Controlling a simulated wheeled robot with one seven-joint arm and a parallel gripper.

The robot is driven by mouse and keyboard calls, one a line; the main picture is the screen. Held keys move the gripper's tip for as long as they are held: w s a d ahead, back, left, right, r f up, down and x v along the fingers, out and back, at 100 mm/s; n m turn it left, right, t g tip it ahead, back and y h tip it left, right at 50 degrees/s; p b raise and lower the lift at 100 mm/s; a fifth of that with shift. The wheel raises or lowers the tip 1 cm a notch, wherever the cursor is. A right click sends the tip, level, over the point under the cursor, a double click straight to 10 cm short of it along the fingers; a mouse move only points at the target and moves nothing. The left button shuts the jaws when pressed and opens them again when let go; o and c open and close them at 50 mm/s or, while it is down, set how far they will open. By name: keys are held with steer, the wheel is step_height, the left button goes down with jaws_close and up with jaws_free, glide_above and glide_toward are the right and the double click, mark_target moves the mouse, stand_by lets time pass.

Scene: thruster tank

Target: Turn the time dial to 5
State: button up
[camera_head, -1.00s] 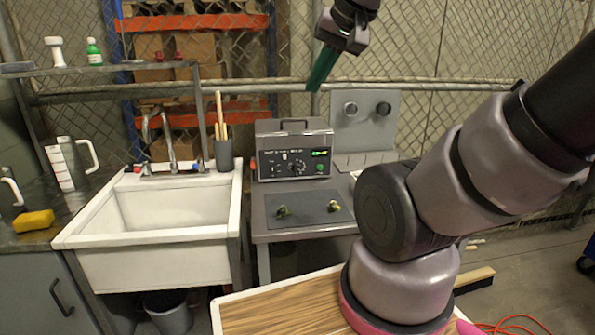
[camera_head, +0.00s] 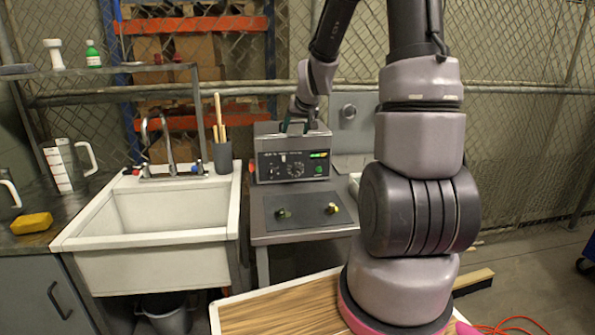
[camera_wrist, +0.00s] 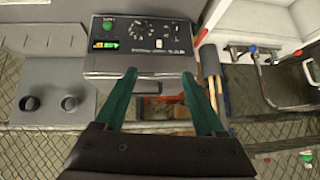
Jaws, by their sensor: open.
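The grey box-shaped machine (camera_head: 262,148) stands on a low table, its control panel (camera_head: 262,164) facing the camera. The panel carries a lit green display (camera_head: 318,155), a green button (camera_head: 318,169) and a black dial (camera_head: 295,170) with marks around it. The dial shows upside down in the wrist view (camera_wrist: 140,29); its labels and setting are too small to read, so I cannot tell if it is the time dial. My gripper (camera_wrist: 159,75) is open and empty, its teal fingers apart over the machine's top near the lid handle (camera_wrist: 148,88). In the head view my gripper (camera_head: 295,127) is partly hidden.
A white sink (camera_head: 150,210) with a tap stands left of the table. A grey cup with wooden sticks (camera_head: 222,155) stands beside the machine. A dark mat (camera_head: 305,212) with two small items lies in front. A grey panel with round fittings (camera_head: 352,135) stands right.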

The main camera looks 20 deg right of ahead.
glide_toward(297, 170)
steer(key=shift+t+h, duration=0.3)
steer(key=shift+h, duration=0.1)
steer(key=x, duration=0.8)
steer(key=shift+a+f, duration=0.3)
steer(key=shift+f, duration=0.2)
jaws_close()
